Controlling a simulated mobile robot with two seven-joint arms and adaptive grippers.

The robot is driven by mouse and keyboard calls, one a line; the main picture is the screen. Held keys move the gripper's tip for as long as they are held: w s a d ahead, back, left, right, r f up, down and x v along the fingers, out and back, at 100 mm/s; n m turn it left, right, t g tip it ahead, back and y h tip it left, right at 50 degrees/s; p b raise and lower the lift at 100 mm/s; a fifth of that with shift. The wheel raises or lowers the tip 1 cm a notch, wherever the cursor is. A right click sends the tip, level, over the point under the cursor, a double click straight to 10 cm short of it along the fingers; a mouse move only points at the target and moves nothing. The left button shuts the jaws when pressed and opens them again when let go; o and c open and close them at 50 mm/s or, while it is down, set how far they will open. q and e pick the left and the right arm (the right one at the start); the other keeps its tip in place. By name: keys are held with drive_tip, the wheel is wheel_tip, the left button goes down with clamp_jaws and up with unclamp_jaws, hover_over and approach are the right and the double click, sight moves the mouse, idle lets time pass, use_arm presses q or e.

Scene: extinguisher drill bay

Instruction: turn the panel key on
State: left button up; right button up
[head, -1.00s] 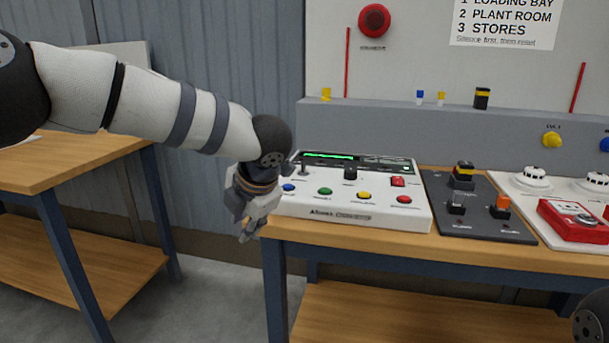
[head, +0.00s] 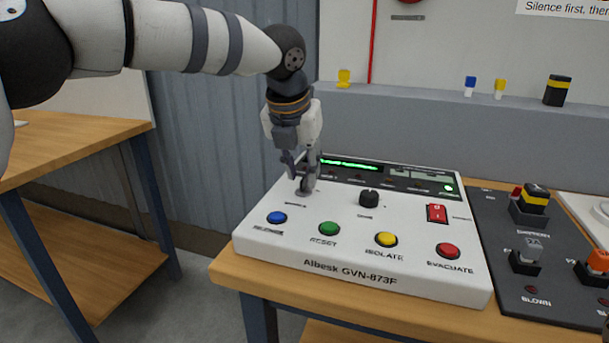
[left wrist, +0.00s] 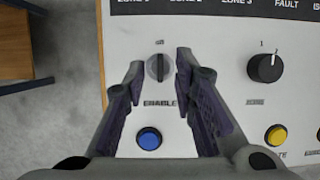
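The panel key (left wrist: 158,67) is a small grey key standing in a round plate on the white alarm panel (head: 370,272), above the word ENABLE. In the left wrist view its grip points up and down the picture. My left gripper (head: 307,178) points down at the panel's back left, and its fingers mostly hide the key in the head view. In the left wrist view my left gripper (left wrist: 160,74) is open, one finger on each side of the key, with gaps showing.
A black knob (head: 369,199) stands right of the key. Blue (head: 277,217), green (head: 329,228), yellow (head: 386,239) and red (head: 448,251) buttons line the panel's front. A red switch (head: 437,213) sits at its right. A dark board (head: 512,210) with plug-in blocks lies beyond.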

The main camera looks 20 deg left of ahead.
use_arm(q)
drive_tip(key=shift+x, duration=0.9)
drive_tip(key=shift+w, duration=0.1)
clamp_jaws()
